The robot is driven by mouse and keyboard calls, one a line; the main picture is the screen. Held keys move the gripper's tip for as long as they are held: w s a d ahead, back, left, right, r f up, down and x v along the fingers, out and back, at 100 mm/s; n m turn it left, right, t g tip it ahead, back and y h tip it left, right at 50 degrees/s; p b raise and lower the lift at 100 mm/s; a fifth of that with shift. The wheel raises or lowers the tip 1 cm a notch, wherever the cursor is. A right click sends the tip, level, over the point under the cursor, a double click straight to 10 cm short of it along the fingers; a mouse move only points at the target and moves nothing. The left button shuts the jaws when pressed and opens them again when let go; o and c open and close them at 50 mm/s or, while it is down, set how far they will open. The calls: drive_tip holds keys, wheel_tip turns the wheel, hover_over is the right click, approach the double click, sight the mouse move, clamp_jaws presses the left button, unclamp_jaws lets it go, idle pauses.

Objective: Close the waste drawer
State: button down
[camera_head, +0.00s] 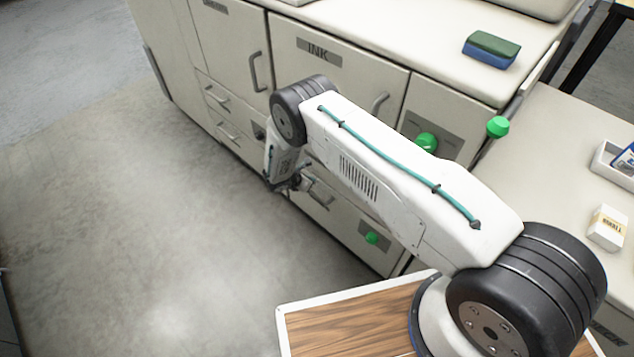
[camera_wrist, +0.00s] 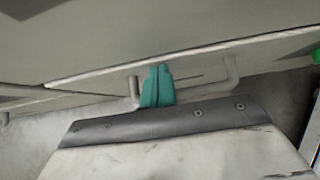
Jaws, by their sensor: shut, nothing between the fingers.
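The lower drawer front (camera_head: 345,222) below the INK door is partly hidden by my arm in the head view. I see no waste label on it, and cannot tell how far it stands out. In the wrist view a pale drawer front (camera_wrist: 200,62) shows a bar handle (camera_wrist: 232,70). My gripper (camera_wrist: 157,84) has its teal fingertips together, with nothing between them. They overlap the handle's span between its two posts; I cannot tell if they touch it. In the head view my gripper (camera_head: 284,184) is low by the drawer fronts, its fingers hardly visible.
The INK door (camera_head: 320,62) is above. Green knobs (camera_head: 371,238) dot the machine front. A green and blue block (camera_head: 491,49) lies on the top. A small white box (camera_head: 607,228) stands on the right counter. Open grey floor (camera_head: 150,220) lies to the left.

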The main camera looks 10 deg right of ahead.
drive_tip(key=shift+w+d, duration=0.2)
drive_tip(key=shift+d, duration=0.05)
drive_tip(key=shift+d+r, duration=0.1)
drive_tip(key=shift+d, duration=0.15)
drive_tip(key=shift+a, duration=0.1)
drive_tip(key=s+a+r, duration=0.6)
drive_tip(key=a+r, duration=0.1)
drive_tip(key=a, duration=0.3)
drive_tip(key=shift+s, duration=0.15)
